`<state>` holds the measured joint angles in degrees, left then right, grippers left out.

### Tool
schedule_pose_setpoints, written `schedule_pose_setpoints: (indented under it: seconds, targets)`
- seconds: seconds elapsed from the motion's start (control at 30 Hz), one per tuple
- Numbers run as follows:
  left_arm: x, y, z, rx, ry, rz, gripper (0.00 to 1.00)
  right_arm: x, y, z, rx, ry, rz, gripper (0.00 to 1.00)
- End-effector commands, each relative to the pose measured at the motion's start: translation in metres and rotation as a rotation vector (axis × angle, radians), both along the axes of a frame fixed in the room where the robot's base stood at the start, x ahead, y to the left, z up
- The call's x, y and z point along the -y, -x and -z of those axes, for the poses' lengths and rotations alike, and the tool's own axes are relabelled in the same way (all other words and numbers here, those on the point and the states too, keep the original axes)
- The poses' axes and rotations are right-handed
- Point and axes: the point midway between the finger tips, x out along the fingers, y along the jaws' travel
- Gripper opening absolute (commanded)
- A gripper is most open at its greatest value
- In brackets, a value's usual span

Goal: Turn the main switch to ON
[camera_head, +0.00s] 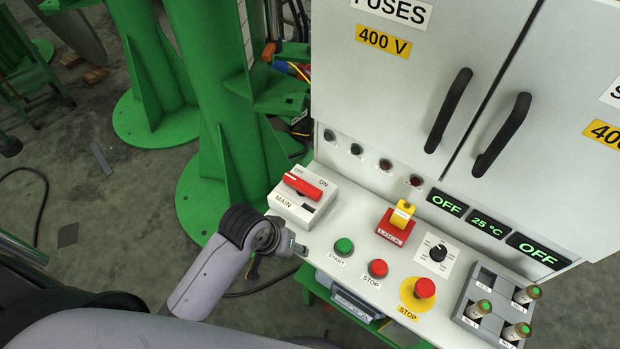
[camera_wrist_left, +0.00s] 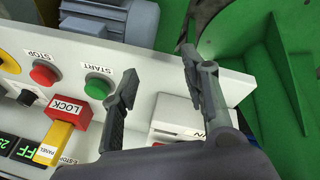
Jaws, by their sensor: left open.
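The main switch (camera_head: 303,187) is a red handle on a white box with OFF and ON marks and a MAIN label, at the left end of the sloped panel. Its handle slants from upper left to lower right, with the OFF mark by its upper side. My left gripper (camera_head: 291,247) is just in front of the box, apart from the handle. In the left wrist view its two fingers (camera_wrist_left: 159,72) are spread with nothing between them. The white switch box (camera_wrist_left: 176,112) shows beyond them, its handle mostly hidden. My right gripper is not in view.
Green START (camera_head: 344,246) and red STOP (camera_head: 378,268) buttons, a red LOCK block (camera_head: 394,230) with a yellow top and a yellow-ringed stop button (camera_head: 425,288) lie to the right. A green column (camera_head: 220,110) stands behind left. Cabinet doors rise behind the panel.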

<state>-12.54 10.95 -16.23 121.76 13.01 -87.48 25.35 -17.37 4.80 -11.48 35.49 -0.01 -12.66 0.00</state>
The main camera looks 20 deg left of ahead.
Motion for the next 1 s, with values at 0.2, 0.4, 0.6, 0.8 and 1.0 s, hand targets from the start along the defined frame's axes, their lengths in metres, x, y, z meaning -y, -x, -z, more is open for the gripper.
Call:
schedule_pose_setpoints:
  seconds: [0.2,0.4,0.6,0.8,1.0]
  targets:
    - [0.025,-0.035,-0.026,-0.057,0.083,-0.098,0.42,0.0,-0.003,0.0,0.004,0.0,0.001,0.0]
    - [0.042,-0.068,-0.056,-0.145,0.13,-0.228,0.42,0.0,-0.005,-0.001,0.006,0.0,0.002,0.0]
    - [0.039,-0.111,-0.109,-0.274,0.102,-0.494,0.42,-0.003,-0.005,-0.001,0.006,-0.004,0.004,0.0]
    - [0.011,-0.143,-0.171,-0.348,0.02,-0.844,0.42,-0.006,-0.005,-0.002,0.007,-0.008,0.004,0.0]
    - [-0.012,-0.156,-0.212,-0.363,-0.028,-1.086,0.42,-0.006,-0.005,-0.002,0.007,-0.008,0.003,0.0]
